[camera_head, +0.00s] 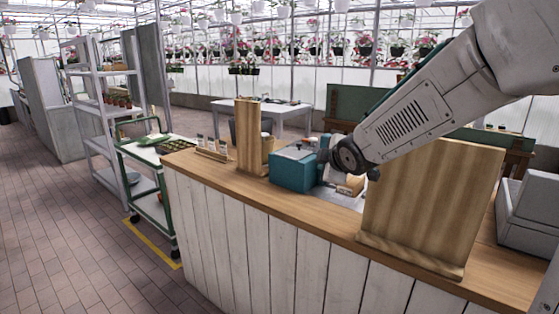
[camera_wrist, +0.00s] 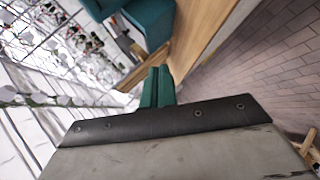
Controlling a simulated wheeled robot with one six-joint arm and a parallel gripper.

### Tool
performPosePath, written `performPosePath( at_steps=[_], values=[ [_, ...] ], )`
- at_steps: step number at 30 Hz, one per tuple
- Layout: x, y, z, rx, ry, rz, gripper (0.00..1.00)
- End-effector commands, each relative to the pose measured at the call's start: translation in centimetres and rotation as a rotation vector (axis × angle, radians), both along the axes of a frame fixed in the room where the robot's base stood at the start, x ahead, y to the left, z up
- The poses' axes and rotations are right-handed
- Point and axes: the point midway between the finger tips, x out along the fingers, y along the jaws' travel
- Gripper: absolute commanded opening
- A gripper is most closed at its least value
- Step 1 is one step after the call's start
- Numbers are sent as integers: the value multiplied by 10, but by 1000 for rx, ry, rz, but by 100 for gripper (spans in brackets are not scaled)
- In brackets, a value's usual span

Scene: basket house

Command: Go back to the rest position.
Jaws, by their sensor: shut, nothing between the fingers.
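My arm reaches in from the upper right in the head view. My gripper (camera_wrist: 157,86) shows its green fingers together in the wrist view, with nothing between them. In the head view its end lies above the counter, close to the right side of a teal box (camera_head: 291,171), and the fingertips are hard to make out there. The box also shows in the wrist view (camera_wrist: 152,20), beyond the fingertips. I cannot tell whether the gripper touches it.
The wooden counter (camera_head: 213,168) has white plank sides. A tall wooden board (camera_head: 430,205) stands at its front right, and another (camera_head: 249,138) stands left of the box. A grey machine (camera_head: 528,220) is at far right. A green cart (camera_head: 150,185) stands left; the brick floor (camera_head: 60,215) beyond is clear.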

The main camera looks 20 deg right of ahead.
Motion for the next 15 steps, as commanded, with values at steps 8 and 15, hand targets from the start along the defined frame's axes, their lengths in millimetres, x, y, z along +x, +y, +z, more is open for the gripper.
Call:
performPosePath(
  at_steps=[8,15],
  values=[
    [-34,-14,-42,164,208,-208,0],
    [-189,-5,-62,475,594,-730,0]
  ],
)
